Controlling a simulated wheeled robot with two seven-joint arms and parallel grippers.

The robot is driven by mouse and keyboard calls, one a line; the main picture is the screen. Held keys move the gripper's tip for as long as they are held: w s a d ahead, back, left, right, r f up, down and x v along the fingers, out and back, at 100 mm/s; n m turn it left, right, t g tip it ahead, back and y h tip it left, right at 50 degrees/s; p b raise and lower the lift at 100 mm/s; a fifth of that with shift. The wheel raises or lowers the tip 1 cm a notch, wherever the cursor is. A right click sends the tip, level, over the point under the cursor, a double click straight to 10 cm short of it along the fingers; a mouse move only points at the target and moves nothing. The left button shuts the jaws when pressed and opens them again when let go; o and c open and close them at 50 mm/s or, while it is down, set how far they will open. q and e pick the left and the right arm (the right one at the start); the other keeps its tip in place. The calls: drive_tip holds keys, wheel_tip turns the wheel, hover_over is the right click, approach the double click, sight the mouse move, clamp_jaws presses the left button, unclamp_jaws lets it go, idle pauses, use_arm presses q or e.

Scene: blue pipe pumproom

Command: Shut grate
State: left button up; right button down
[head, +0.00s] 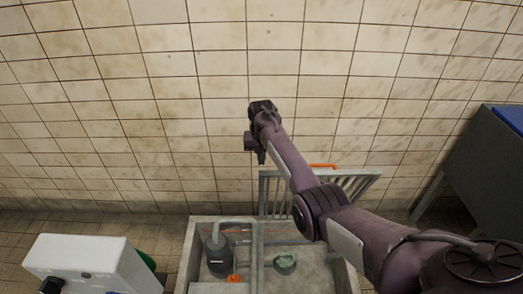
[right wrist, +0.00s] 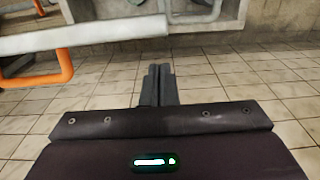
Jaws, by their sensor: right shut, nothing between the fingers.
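The grate (head: 271,197) is a grey barred frame. It stands raised at the back edge of the concrete pit in the head view, with an orange handle (head: 322,166) on its top edge. My right arm hides its middle. In the right wrist view, its pale top bar (right wrist: 85,38) and the orange handle (right wrist: 62,68) are at the left. My right gripper (head: 262,159) is shut and empty, pointing down near the grate's upper left corner. In the wrist view the closed fingers (right wrist: 158,84) are apart from the bar, over floor tiles. My left gripper is not in view.
The open concrete pit (head: 192,247) holds a dark pump (head: 218,254) and grey pipes. A white box (head: 95,262) stands at the left and a grey-blue cabinet (head: 485,165) at the right. A tiled wall (head: 225,75) closes off the back.

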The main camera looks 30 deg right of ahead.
drive_tip(key=shift+s+a+p, duration=0.35)
drive_tip(key=shift+s+p, duration=0.25)
drive_tip(key=shift+s, duration=0.1)
drive_tip(key=shift+s+a+f, duration=0.15)
drive_tip(key=shift+s+f, duration=0.1)
drive_tip(key=shift+f, duration=0.1)
